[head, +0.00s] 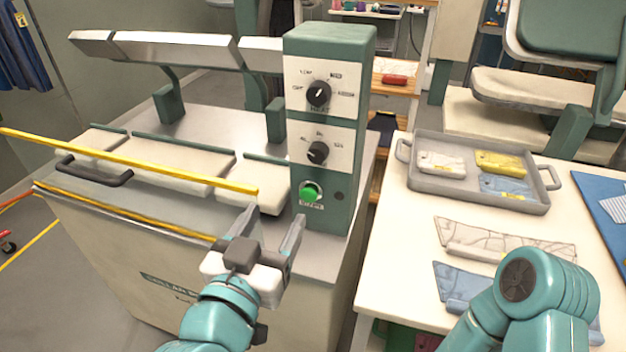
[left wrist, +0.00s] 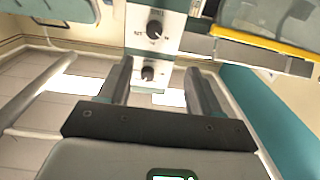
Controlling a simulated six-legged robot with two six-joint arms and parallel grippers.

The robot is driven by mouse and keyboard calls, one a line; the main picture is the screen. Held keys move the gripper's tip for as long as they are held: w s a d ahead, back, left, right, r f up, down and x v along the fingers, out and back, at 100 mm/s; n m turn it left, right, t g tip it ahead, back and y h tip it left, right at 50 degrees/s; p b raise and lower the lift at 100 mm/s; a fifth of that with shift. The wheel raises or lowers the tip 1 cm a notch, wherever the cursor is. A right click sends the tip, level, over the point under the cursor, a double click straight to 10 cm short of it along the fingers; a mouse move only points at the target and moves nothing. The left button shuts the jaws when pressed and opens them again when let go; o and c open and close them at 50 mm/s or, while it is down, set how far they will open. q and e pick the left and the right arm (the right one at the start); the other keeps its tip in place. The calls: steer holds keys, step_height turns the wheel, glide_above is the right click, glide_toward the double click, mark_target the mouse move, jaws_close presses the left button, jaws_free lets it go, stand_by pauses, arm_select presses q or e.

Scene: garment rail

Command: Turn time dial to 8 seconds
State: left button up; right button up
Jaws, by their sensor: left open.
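The control box (head: 330,38) carries two black dials on white panels. The time dial (head: 317,152) is the lower one, and its pointer setting is too small to read. The heat dial (head: 318,94) is above it. In the left wrist view, which looks upside down, the time dial (left wrist: 155,29) is at the top and the heat dial (left wrist: 148,73) shows between the fingers. My left gripper (head: 270,220) is open and empty, in front of the box, below and left of the time dial, apart from it. My right gripper is out of view.
A green button (head: 309,192) sits below the time dial. A yellow bar (head: 130,160) runs across the press front, left of my gripper. On the right, a table (head: 395,255) holds a grey tray (head: 480,198) and cloth pieces (head: 500,240).

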mark_target(316, 158)
arm_select(q)
steer(key=p+x, duration=0.1)
steer(key=x, duration=0.4)
steer(key=p+x, duration=0.1)
steer(key=x, duration=0.5)
steer(key=d+p+x, duration=0.1)
steer(key=x, duration=0.4)
steer(key=shift+d, duration=0.1)
steer(key=c, duration=1)
steer(key=shift+c, duration=0.2)
